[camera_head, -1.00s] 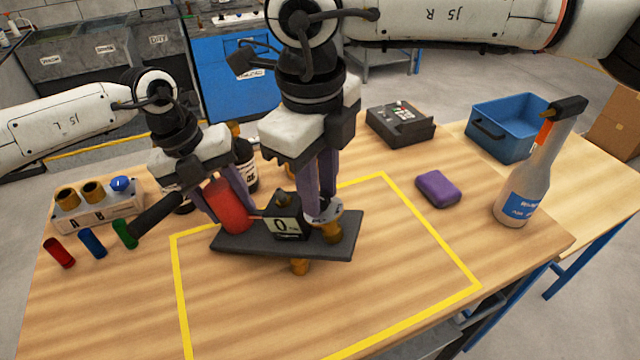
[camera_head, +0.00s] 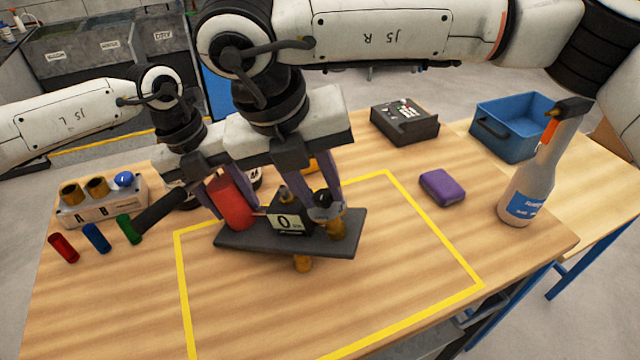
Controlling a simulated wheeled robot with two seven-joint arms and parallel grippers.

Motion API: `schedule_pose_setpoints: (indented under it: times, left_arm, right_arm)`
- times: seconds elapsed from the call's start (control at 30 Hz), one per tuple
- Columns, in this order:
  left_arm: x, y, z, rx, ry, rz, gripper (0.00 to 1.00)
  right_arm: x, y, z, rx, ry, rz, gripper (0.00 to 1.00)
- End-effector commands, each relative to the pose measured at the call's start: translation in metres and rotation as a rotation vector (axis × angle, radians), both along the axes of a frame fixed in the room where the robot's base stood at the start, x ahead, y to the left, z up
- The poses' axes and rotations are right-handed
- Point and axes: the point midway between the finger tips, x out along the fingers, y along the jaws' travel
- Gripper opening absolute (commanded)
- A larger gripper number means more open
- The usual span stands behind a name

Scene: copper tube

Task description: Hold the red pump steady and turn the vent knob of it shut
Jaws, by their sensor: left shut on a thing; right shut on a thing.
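The red pump has a red cylinder (camera_head: 235,203), a dark base plate (camera_head: 270,243), a block with a "0" display (camera_head: 287,222) and brass fittings, one of them (camera_head: 302,264) below the plate's front edge. A black handle (camera_head: 160,209) sticks out to the left. My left gripper (camera_head: 228,208) is shut on the red cylinder from above. My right gripper (camera_head: 322,206) is shut at the vent knob (camera_head: 323,200) above the right brass fitting (camera_head: 336,228). Its fingers and wrist hide much of the knob and the pump's rear.
A block with brass and blue pieces (camera_head: 100,203) stands left, with red, blue and green tubes before it. A purple pad (camera_head: 442,188), spray bottle (camera_head: 530,180), black device (camera_head: 404,122) and blue bin (camera_head: 511,130) are right.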

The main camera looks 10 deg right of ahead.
Motion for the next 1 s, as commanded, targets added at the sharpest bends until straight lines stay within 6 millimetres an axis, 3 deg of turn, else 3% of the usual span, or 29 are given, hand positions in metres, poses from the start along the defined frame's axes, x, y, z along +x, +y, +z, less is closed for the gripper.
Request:
schedule_pose_setpoints:
  times: [0.33, 0.9, 0.93, 1.0]
  left_arm:
    - [0.0006, -0.0012, 0.0024, -0.004, -0.003, -0.002, 0.0]
    - [0.0006, -0.0013, 0.0024, -0.005, -0.003, -0.002, 0.0]
    - [0.0006, -0.0013, 0.0023, -0.005, -0.003, -0.002, 0.0]
    - [0.0005, -0.0013, 0.0023, -0.005, -0.002, -0.001, 0.0]
  right_arm:
    - [0.0011, 0.001, 0.0004, -0.023, -0.042, -0.148, 0.01]
    - [0.0014, 0.0011, 0.0004, -0.027, -0.052, -0.179, 0.01]
    - [0.0013, 0.001, 0.0004, -0.027, -0.052, -0.179, 0.25]
    - [0.0013, 0.0011, 0.0004, -0.027, -0.052, -0.178, 0.37]
